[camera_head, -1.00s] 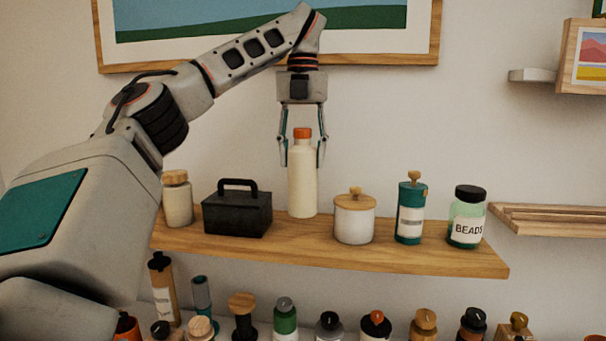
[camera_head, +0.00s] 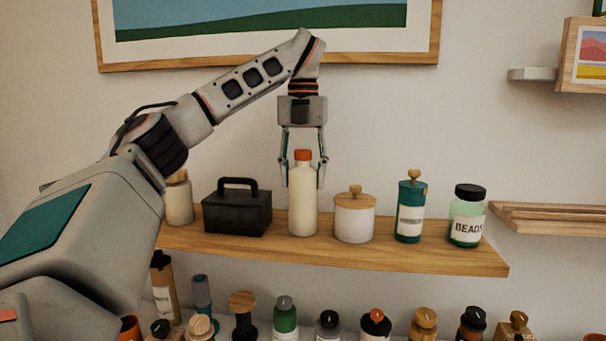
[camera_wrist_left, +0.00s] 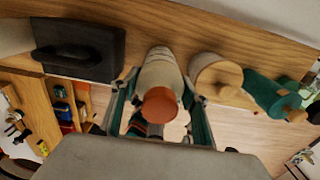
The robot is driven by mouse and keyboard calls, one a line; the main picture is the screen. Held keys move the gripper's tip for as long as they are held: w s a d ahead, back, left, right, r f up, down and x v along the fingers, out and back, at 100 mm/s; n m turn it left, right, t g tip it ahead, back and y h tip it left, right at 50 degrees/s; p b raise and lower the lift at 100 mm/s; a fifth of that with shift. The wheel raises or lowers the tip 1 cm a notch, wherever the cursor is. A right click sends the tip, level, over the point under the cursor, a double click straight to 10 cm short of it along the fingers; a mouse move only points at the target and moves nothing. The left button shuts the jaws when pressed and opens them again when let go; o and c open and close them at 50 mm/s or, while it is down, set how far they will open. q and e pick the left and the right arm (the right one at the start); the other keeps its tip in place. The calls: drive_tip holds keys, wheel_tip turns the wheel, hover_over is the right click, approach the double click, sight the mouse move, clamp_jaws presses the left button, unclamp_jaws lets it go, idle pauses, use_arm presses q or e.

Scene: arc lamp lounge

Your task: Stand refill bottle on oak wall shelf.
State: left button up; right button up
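The refill bottle (camera_head: 303,205), cream with an orange cap, is upright on or just at the top of the oak wall shelf (camera_head: 400,257). My left gripper (camera_head: 304,180) comes down over it from above, its two fingers against the sides of the upper body. In the left wrist view the bottle (camera_wrist_left: 160,72) shows between the fingers, cap toward the camera. Its base lines up with its neighbours' bases; any thin gap below is too small to tell. My right gripper is in neither view.
A black toolbox (camera_head: 237,213) is close left of the bottle and a white lidded canister (camera_head: 354,219) close right. Further along are a teal canister (camera_head: 410,212), a beads jar (camera_head: 467,217) and a cream jar (camera_head: 179,203). Several bottles stand below. A framed picture (camera_head: 270,62) hangs above.

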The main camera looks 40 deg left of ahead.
use_arm(q)
drive_tip(key=o, duration=0.4)
drive_tip(key=shift+r, duration=6.2)
drive_tip(key=shift+f, duration=0.1)
